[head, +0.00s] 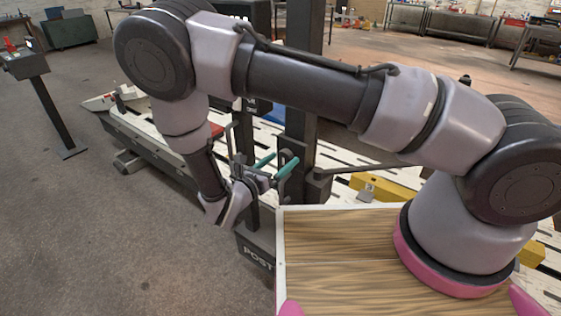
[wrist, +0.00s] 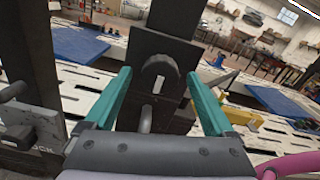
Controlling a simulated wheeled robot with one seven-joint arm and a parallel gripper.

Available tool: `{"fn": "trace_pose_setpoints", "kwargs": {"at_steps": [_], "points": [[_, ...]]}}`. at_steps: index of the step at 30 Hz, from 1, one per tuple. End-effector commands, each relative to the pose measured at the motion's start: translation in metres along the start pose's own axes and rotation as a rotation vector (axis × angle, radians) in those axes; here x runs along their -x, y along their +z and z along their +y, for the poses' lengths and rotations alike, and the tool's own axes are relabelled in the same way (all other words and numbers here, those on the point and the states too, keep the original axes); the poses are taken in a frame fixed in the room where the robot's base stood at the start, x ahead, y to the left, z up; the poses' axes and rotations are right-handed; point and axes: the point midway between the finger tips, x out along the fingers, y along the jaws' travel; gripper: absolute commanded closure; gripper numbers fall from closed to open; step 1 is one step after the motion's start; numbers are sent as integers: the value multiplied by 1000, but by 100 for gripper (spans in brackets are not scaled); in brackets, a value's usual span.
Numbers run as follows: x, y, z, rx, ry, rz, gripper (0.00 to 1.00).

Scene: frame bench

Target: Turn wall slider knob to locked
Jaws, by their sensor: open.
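In the wrist view a dark grey round knob (wrist: 160,68) with a pale upright bar on its face sits on a dark plate (wrist: 140,48) fixed to a dark post (wrist: 172,14). I take it for the slider knob. My gripper (wrist: 158,74) is open, its two teal fingers on either side of the knob's line of sight; I cannot tell whether they touch it. A grey rod end (wrist: 146,118) shows below the knob. In the head view my gripper (head: 276,164) points at the dark post (head: 300,130); the knob cannot be made out there.
A dark box lettered POST (head: 257,258) stands below my gripper, beside the wooden top (head: 340,250). A dark panel with partly hidden lettering (wrist: 45,150) is close at the left in the wrist view. A slatted pale bench with blue mats (wrist: 80,46) lies behind.

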Motion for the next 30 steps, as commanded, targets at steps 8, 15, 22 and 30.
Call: {"fn": "trace_pose_setpoints", "kwargs": {"at_steps": [8, 15, 22, 30], "points": [[-2, 0, 0, 1, 0, 0, 11], [-2, 0, 0, 1, 0, 0, 97], [-1, 0, 0, -15, 1, 0, 97], [-1, 0, 0, -138, 1, 0, 97]]}}
